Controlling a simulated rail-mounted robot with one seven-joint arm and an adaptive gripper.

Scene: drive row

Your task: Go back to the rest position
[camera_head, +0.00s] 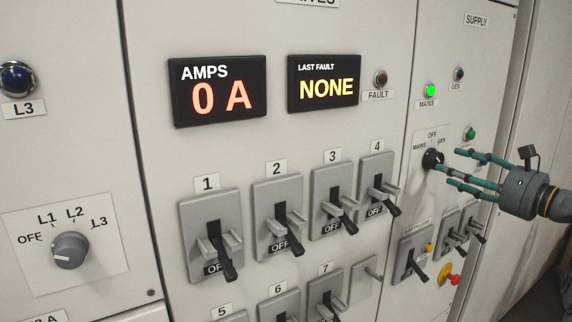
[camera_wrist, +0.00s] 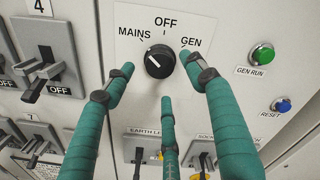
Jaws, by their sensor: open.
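My gripper (camera_head: 447,168) has three teal fingers, spread open. It is in front of the supply panel at the right of the head view. In the wrist view my gripper (camera_wrist: 160,80) has its fingertips apart around the black selector knob (camera_wrist: 159,61), one to each side and one below. Whether any finger touches the knob I cannot tell. The knob's white mark points up-left toward MAINS.
The green MAINS lamp (camera_head: 430,91) is lit. Switch levers stick out from the panel left of my gripper, such as switch 4 (camera_head: 377,180). A red-and-yellow button (camera_head: 450,280) and more switches are below. The AMPS display (camera_head: 219,90) reads 0 A; LAST FAULT (camera_head: 324,82) reads NONE.

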